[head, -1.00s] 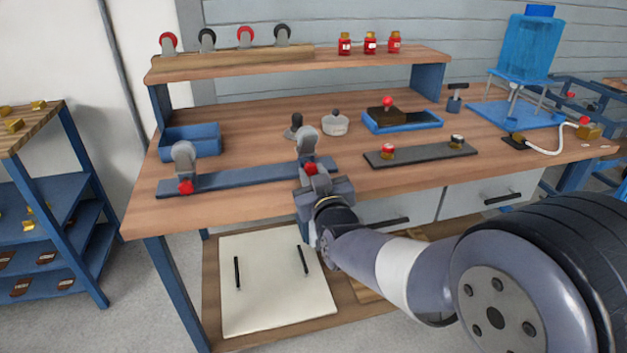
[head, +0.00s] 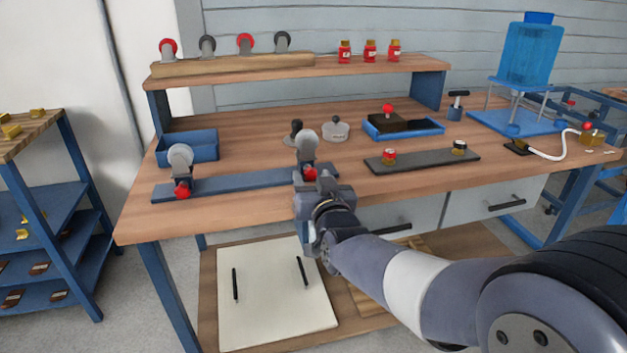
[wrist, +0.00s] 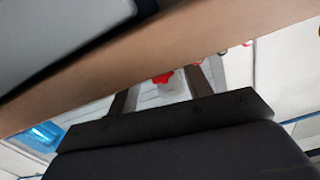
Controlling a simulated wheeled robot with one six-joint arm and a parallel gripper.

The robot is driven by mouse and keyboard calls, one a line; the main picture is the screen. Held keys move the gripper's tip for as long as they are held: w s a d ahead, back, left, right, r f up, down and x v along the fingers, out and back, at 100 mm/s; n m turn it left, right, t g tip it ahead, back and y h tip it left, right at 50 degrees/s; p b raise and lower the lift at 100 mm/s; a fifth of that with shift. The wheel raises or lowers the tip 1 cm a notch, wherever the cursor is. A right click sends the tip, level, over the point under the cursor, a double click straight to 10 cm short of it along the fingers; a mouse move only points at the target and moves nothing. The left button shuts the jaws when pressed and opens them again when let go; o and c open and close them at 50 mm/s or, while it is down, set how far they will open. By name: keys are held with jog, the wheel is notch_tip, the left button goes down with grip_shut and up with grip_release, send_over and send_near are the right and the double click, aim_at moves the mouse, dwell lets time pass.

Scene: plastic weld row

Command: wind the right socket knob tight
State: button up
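The right socket knob is red (head: 310,174) and sits at the foot of an upright grey disc holder (head: 307,148) near the right end of a blue bar (head: 240,180) on the bench. My gripper (head: 318,184) is at the bench's front edge, just in front of this knob. In the wrist view a red knob (wrist: 163,77) shows in the gap between the fingers of my gripper (wrist: 160,92), which stand apart. No finger is seen pressing on it. The left socket knob (head: 182,190), also red, sits at a similar holder at the bar's left end.
A dark strip (head: 425,161) with two small capped pieces lies right of my gripper. Bare bench top lies between the bar and the strip.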

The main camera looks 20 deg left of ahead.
jog(key=shift+s, duration=0.1)
jog(key=p+v, duration=0.1)
jog(key=v, duration=0.9)
jog(key=shift+s+d, duration=0.2)
jog(key=shift+s, duration=0.05)
jog(key=b+x, duration=0.1)
jog(key=x, duration=0.9)
jog(key=shift+w+a+f, duration=0.1)
jog(key=shift+w+a, duration=0.05)
jog(key=shift+w, duration=0.15)
jog(key=shift+w+a+r+p, duration=0.1)
jog(key=shift+w+r+p, duration=0.1)
jog(key=shift+p, duration=0.15)
jog(key=shift+s+f+n, duration=0.1)
jog(key=shift+s+n, duration=0.05)
jog(key=shift+n, duration=0.45)
jog(key=shift+f, duration=0.1)
